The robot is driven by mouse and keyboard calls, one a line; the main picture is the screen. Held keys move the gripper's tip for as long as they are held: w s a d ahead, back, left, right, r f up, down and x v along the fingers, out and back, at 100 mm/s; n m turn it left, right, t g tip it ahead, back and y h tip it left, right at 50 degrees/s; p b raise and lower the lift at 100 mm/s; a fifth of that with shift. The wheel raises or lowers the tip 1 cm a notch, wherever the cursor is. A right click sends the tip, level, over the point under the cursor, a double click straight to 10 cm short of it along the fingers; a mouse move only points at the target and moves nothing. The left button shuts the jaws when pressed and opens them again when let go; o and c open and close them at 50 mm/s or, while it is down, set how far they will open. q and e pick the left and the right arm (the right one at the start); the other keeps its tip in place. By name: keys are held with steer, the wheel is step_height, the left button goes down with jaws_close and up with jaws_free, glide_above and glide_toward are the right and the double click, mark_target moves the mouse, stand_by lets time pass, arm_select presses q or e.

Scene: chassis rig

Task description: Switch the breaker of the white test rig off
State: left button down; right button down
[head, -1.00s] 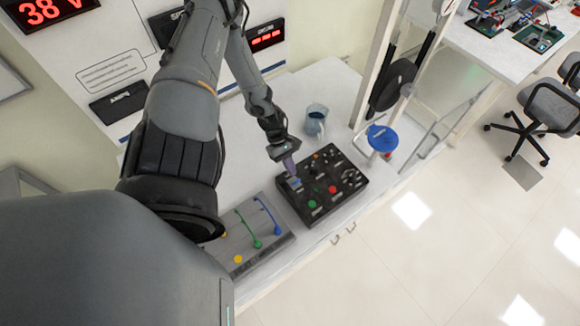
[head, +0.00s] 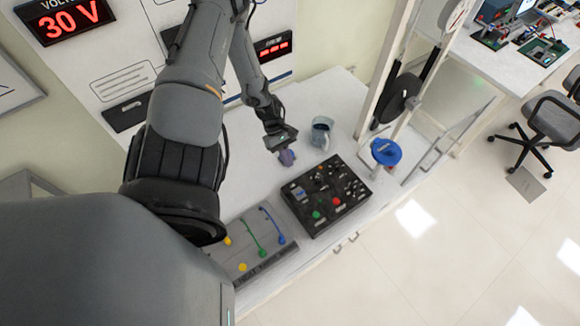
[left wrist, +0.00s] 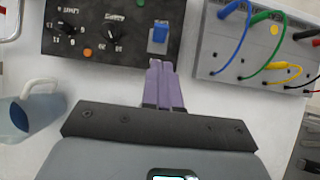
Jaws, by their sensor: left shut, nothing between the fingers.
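The white test rig (head: 113,47) has a red voltage display (head: 65,20) reading 30 V. A black control box (head: 345,211) with knobs and red and green buttons lies on its white bench. A blue rocker switch (left wrist: 158,35) sits at the box's edge; it also shows in the head view (head: 298,192). I cannot read its label or tell whether it is the breaker. My left gripper (head: 287,158) is shut and empty, just off the box's edge. In the left wrist view its purple fingers (left wrist: 160,68) point at the blue switch, apart from it. My right gripper is not in view.
A grey patch panel (head: 258,240) with colored cables lies beside the box. A mug (head: 321,132) stands near the gripper. A blue-topped object (head: 386,152) and a white frame stand to the right. White bench surface is free behind the box.

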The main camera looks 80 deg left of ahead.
arm_select(q)
steer(key=shift+d+r+p+v, duration=0.1)
steer(key=shift+d+v, duration=0.05)
steer(key=shift+v, duration=0.75)
steer(key=shift+d+r+p+v, duration=0.1)
steer(key=shift+d+v, duration=0.05)
steer(key=shift+v, duration=0.75)
steer(key=shift+d+r+p+v, duration=0.1)
steer(key=shift+d+v, duration=0.05)
steer(key=shift+v, duration=0.75)
steer(key=shift+w, duration=0.15)
